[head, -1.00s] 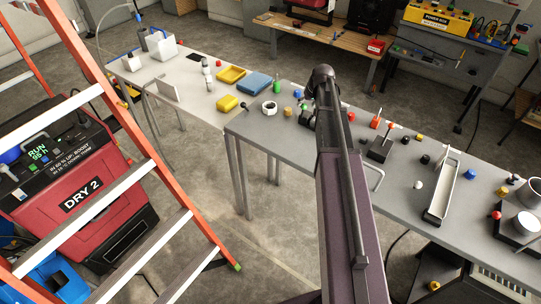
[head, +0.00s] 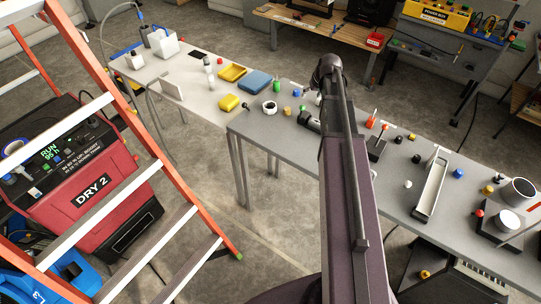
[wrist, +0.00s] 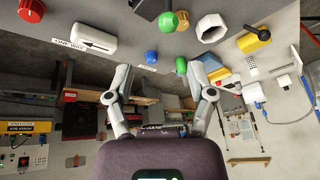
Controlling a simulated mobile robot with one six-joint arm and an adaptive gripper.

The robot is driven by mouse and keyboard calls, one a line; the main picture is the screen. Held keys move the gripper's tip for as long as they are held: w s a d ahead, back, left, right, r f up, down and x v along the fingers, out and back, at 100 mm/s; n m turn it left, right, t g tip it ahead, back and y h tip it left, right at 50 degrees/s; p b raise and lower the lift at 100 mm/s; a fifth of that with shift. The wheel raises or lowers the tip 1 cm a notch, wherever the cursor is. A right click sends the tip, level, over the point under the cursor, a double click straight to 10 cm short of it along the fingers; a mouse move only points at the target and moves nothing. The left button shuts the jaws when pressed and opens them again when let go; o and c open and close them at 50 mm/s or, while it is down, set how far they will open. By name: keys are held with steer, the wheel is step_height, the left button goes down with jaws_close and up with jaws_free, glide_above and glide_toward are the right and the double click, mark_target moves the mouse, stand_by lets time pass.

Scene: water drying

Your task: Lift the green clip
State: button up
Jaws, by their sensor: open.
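In the wrist view two green pieces show: a larger rounded one (wrist: 168,22) on the grey tabletop and a smaller one (wrist: 181,66) near the table edge. I cannot tell for sure which is the green clip. In the head view an upright green piece (head: 277,86) stands on the table left of my arm. My gripper (wrist: 160,80) is open in the wrist view, its two fingers apart with nothing held. The smaller green piece appears between the fingertips' lines, nearer the right finger; I see no contact. My arm hides the gripper in the head view.
Close by are a blue knob (wrist: 151,57), a white hex ring (wrist: 211,28), a red knob (wrist: 31,10) and a white one-way block (wrist: 89,39). A white tray (head: 431,187) lies right of my arm. An orange ladder (head: 150,130) stands at left.

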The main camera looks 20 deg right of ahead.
steer(key=s+a+f+g+b, duration=0.2)
steer(key=s+a+f+b, duration=0.1)
steer(key=s+a, duration=0.7)
steer(key=s+a+f+n+g+b, duration=0.1)
steer(key=s+a+f+b, duration=0.3)
steer(key=s+a, duration=0.6)
steer(key=a+g, duration=0.1)
steer(key=a, duration=0.1)
steer(key=shift+a+f+n+h, duration=0.3)
steer(key=shift+a+f, duration=0.05)
steer(key=shift+f, duration=0.05)
stand_by(0.4)
steer(key=shift+c, duration=1.1)
steer(key=shift+w+d, duration=0.1)
steer(key=w+d+r+m+p, duration=0.3)
steer(key=w+d+m, duration=0.1)
steer(key=w+d, duration=0.3)
steer(key=w+d+r+m+p, duration=0.4)
steer(key=w+d+m, duration=0.1)
steer(key=w+d, duration=0.2)
steer(key=w+d+r+m+p, duration=0.3)
steer(key=w+d+m, duration=0.1)
steer(key=w+d, duration=0.3)
steer(key=shift+w+r+m+p, duration=0.3)
steer(key=shift+w+p, duration=0.05)
steer(key=shift+w, duration=0.1)
